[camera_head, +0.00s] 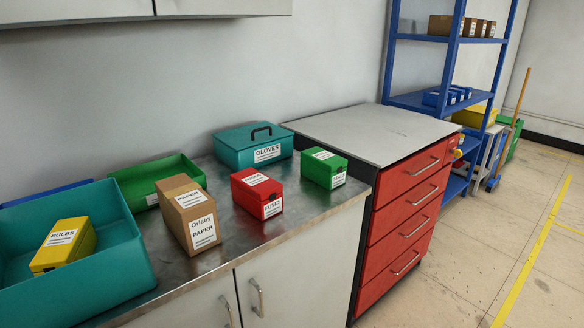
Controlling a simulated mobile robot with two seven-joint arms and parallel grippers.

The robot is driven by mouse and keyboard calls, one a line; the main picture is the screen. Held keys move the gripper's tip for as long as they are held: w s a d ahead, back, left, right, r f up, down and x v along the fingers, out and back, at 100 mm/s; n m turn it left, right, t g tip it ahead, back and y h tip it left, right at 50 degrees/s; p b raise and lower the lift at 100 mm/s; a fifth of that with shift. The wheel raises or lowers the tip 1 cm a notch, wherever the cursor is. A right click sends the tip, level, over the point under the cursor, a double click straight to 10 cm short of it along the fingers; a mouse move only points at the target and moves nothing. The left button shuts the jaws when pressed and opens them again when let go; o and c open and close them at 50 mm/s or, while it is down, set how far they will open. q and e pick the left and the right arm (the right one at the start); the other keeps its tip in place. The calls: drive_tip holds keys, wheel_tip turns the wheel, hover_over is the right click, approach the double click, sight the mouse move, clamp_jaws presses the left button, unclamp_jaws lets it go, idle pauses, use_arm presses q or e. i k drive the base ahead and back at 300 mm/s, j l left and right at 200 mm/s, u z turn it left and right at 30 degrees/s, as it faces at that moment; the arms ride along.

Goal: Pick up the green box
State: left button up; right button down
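A small green box (324,168) with white labels on its top and front stands on the metal counter (290,216), near the counter's right end. It stands upright and nothing covers it. A red box labelled FUSES (257,193) stands to its left, with a gap between them. A teal box labelled GLOVES (252,145) with a dark handle stands behind and to the left of it. Neither of my grippers shows in the head view.
A brown PAPER box (187,213), an open green bin (157,180) and a large teal bin (135,262) holding a yellow BULBS box (63,246) fill the counter's left. A red drawer cabinet (402,208) adjoins at right. Floor (470,245) is clear.

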sight(327, 170)
drive_tip(key=i+l+u, duration=0.1)
drive_tip(key=l+u, duration=0.15)
drive_tip(key=u, duration=0.15)
drive_tip(key=i+l+u, duration=0.1)
drive_tip(key=l+u, duration=0.25)
drive_tip(key=i+l+u, duration=0.1)
drive_tip(key=l+u, duration=0.25)
drive_tip(key=l, duration=0.35)
drive_tip(key=l+u, duration=0.3)
drive_tip(key=l, duration=2.05)
drive_tip(key=k+l, duration=0.1)
drive_tip(key=l, duration=0.65)
drive_tip(key=i+u, duration=0.05)
